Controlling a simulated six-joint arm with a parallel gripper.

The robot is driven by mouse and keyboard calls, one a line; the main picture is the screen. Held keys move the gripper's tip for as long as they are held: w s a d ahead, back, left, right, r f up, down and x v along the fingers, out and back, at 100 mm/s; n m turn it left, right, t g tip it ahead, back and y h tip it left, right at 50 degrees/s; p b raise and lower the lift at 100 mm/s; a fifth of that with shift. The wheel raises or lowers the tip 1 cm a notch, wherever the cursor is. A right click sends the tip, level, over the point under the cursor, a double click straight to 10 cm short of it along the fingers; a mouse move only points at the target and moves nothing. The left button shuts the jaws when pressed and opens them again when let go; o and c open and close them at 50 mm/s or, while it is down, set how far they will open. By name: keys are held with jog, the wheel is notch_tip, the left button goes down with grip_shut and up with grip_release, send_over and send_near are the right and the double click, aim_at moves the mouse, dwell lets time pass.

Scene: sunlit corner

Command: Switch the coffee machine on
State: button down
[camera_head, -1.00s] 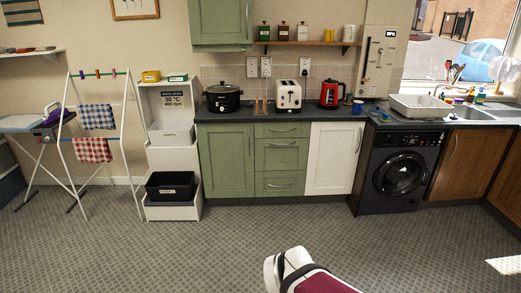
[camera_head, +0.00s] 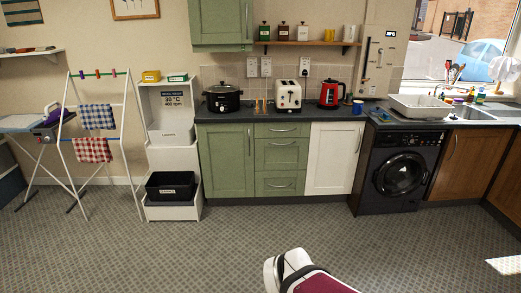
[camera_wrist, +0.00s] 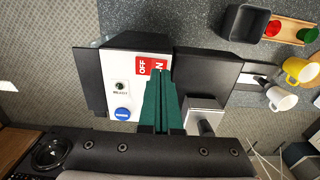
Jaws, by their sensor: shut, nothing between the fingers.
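In the wrist view, the coffee machine shows a white control panel (camera_wrist: 108,68) between black housing parts. On the panel are a red rocker switch (camera_wrist: 143,68) marked OFF and ON, a small dark knob or key switch (camera_wrist: 121,87) and a round blue button (camera_wrist: 122,114). My gripper (camera_wrist: 160,77) is shut and empty, its green fingers together. The fingertips lie over the ON end of the rocker and partly hide it. I cannot tell whether they touch it, or which way the rocker is tipped. The head view does not show the machine or the gripper.
Right of the machine in the wrist view are a yellow mug (camera_wrist: 297,70), a white mug (camera_wrist: 282,99), a dark open box (camera_wrist: 244,24) and a wooden tray (camera_wrist: 288,28). The head view shows a counter with a toaster (camera_head: 288,95) and a red kettle (camera_head: 331,94), and open floor in front.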

jog(key=shift+f, duration=0.75)
jog(key=shift+r, duration=3.55)
jog(key=s+d+f+m+y, duration=0.1)
jog(key=s+m, duration=0.4)
jog(key=s, duration=0.5)
jog(key=shift+d+f+m+y, duration=0.3)
jog(key=shift+d+f+y, duration=0.15)
jog(key=shift+f, duration=0.15)
